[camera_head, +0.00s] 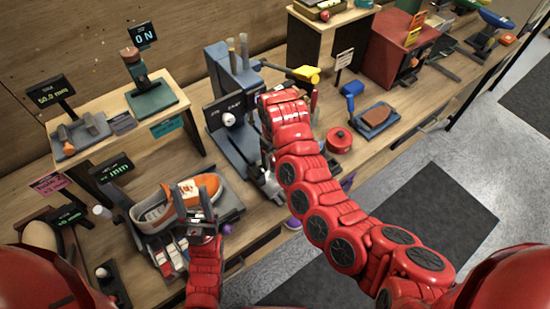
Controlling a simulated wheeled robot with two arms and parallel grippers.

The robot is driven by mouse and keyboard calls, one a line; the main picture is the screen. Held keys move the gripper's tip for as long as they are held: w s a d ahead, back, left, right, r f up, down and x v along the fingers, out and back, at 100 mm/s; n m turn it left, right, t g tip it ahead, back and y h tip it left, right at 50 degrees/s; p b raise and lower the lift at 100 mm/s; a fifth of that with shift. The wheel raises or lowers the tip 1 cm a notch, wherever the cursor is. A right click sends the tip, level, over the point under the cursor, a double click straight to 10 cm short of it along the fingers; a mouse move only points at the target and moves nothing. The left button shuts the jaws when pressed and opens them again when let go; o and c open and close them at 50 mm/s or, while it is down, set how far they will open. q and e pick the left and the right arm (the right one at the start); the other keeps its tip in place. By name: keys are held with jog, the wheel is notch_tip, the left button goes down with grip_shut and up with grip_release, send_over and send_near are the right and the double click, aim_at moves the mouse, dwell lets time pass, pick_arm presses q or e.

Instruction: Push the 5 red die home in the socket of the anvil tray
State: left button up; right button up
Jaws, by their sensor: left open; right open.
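My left gripper (205,200) is open, fingers up, at the right side of an orange and white sneaker (160,212). The sneaker rests on a grey stand at the lower left. Small red, white and blue pieces (168,258) lie in a row just left of the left gripper's wrist. I cannot read a 5 on any of them, nor tell which is the red die. My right gripper (268,185) is open beside the base of the blue-grey press (232,95), partly hidden by its own arm. I cannot make out the anvil tray or its socket for sure.
A wooden shelf (105,112) with small devices and displays stands at the back left. A red cabinet (395,50) stands at the back.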

notch_tip(320, 180, up, 2)
jog(key=shift+r+b, duration=0.1)
jog(key=shift+b, duration=0.4)
notch_tip(320, 180, up, 7)
jog(key=shift+d+f+p, duration=0.15)
jog(key=shift+f+p, duration=0.05)
jog(key=shift+p, duration=0.65)
notch_tip(320, 180, up, 7)
jog(key=p, duration=0.6)
send_over(275, 160)
jog(key=shift+r+p, duration=0.4)
jog(key=shift+r, duration=0.25)
jog(key=shift+f, duration=0.1)
